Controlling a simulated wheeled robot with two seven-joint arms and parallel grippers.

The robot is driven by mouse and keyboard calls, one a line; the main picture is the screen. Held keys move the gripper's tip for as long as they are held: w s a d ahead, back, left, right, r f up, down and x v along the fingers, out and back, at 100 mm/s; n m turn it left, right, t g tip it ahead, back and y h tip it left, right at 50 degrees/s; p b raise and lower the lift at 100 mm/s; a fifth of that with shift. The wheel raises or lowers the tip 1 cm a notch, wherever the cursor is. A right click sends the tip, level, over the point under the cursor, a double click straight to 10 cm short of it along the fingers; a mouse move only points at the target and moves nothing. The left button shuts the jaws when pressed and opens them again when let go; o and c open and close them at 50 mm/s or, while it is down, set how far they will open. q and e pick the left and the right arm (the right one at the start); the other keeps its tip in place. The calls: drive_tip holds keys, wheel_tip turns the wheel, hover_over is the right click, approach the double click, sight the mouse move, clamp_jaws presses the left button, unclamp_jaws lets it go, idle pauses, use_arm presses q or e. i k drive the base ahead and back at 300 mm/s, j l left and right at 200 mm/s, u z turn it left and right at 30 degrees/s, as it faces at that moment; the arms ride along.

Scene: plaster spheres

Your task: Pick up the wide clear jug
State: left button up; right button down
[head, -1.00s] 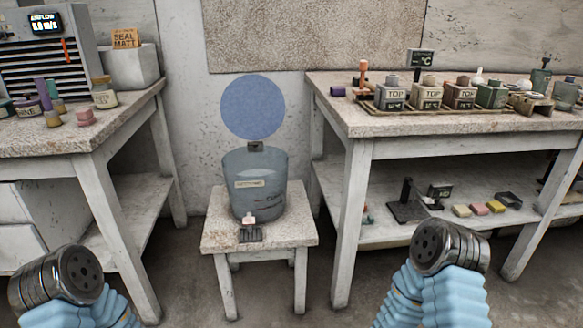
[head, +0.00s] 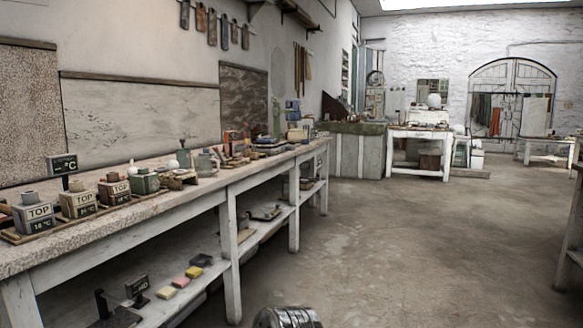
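No gripper fingers are visible.
Boxes marked TOP (head: 78,205) stand at the bench's near end. Coloured blocks (head: 179,281) lie on its lower shelf. A green-topped cabinet (head: 358,155) and a white table (head: 418,136) stand farther back. The concrete floor (head: 425,240) in the middle is clear.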

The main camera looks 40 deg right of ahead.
sight(203, 164)
drive_tip(key=z, duration=0.8)
drive_tip(key=u, duration=1.75)
drive_tip(key=z, duration=1.75)
